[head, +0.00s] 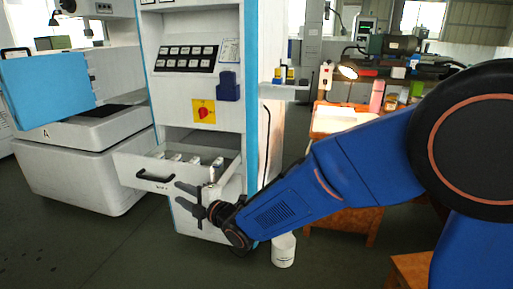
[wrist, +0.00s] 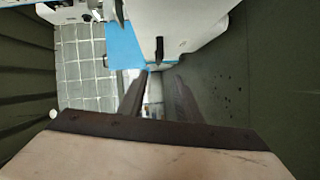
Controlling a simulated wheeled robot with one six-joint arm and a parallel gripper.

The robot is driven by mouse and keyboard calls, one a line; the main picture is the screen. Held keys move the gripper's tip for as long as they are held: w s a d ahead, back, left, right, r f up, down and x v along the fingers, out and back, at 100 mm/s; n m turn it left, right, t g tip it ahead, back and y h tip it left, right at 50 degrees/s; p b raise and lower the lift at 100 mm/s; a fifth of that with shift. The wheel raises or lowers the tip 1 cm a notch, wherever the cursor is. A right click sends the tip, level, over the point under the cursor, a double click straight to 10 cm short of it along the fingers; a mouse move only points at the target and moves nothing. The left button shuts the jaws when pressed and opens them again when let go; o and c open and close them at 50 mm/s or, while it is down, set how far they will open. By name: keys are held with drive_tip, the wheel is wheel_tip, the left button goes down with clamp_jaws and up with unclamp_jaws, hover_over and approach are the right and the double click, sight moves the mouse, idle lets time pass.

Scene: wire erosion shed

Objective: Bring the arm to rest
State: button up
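My arm reaches from the right across the head view. My gripper (head: 181,196) is at its end, in front of the open drawer (head: 146,180) of the white and blue machine cabinet (head: 201,105). Its two dark fingers stand apart and point to the left, just below the drawer's level. I see nothing held between them. In the wrist view the fingers of my gripper (wrist: 156,100) also stand apart. Whether the gripper touches the drawer front cannot be told.
Several small pale items lie in the drawer. A white bin (head: 284,250) stands on the floor below my arm. A wooden workbench (head: 340,122) with a lit lamp (head: 348,71) is behind the arm. A white machine (head: 80,168) stands at left. The floor at lower left is clear.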

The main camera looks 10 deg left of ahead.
drive_tip(key=w+d+r+m+t+h, duration=0.1)
drive_tip(key=w+d+m+h, duration=0.25)
drive_tip(key=d, duration=0.65)
drive_tip(key=w+d+r+m+t+h, duration=0.15)
drive_tip(key=d+m, duration=0.25)
drive_tip(key=d, duration=0.6)
drive_tip(key=w+d+r+m+h, duration=0.1)
drive_tip(key=w+d+m+h, duration=0.25)
drive_tip(key=d, duration=0.65)
drive_tip(key=s+d+m+g+h, duration=0.15)
drive_tip(key=s+d+m, duration=0.25)
drive_tip(key=d, duration=0.6)
drive_tip(key=s+d+m+h, duration=0.2)
drive_tip(key=s+d+m, duration=0.2)
drive_tip(key=d, duration=0.5)
drive_tip(key=s+d+f+m+g+h, duration=0.1)
drive_tip(key=s+d+f+m+g, duration=0.1)
drive_tip(key=s+d+m, duration=0.2)
drive_tip(key=s+d+f+m+g+h, duration=0.2)
drive_tip(key=s+d+m, duration=0.3)
drive_tip(key=s+d, duration=0.5)
drive_tip(key=s+f, duration=0.1)
drive_tip(key=s, duration=0.6)
